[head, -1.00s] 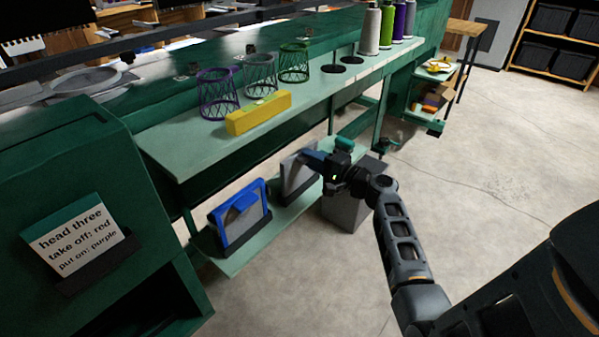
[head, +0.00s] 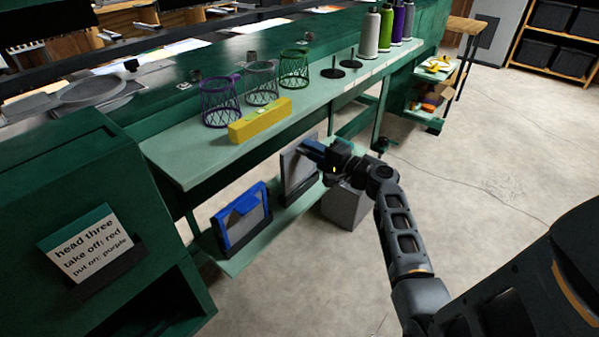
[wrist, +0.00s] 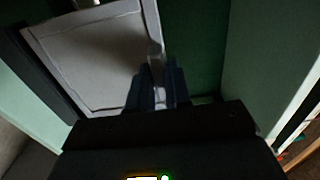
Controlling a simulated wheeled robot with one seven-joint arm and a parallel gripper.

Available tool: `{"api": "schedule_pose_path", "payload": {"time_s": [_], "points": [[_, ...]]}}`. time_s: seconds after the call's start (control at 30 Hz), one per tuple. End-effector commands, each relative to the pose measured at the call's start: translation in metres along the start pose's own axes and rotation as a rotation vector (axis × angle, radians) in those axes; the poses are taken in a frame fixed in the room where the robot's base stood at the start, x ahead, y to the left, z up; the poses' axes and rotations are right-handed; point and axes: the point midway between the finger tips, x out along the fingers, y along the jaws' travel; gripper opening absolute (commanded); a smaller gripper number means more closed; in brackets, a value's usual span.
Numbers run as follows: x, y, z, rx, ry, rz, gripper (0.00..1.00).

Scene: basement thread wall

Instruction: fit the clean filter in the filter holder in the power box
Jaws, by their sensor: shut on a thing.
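A pale grey-white flat filter panel (head: 297,172) stands upright over the lower shelf of the green bench. My gripper (head: 318,150) is shut on its upper right edge. In the wrist view the panel (wrist: 95,55) fills the upper left, and the fingers (wrist: 157,88) close on a small tab at its side. I cannot tell whether its bottom edge rests on the shelf. A second filter with a blue frame and grey middle (head: 243,216) stands in a dark stand to the left. I cannot make out a power box or filter holder for certain.
Wire baskets (head: 262,82) and a yellow bar (head: 260,120) sit on the upper shelf above the panel. A grey bin (head: 346,205) stands on the floor under my wrist. A sign (head: 90,243) is on the green cabinet at left.

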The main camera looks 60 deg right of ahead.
Motion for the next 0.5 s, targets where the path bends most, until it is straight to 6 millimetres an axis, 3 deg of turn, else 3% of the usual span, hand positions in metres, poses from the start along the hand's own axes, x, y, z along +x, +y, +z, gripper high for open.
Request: {"api": "schedule_pose_path", "payload": {"time_s": [0.33,0.5], "points": [[-0.001,-0.002,0.0,0.0,0.0,0.0,0.0],[-0.012,-0.001,0.0,0.001,0.001,0.001,0.0]]}}
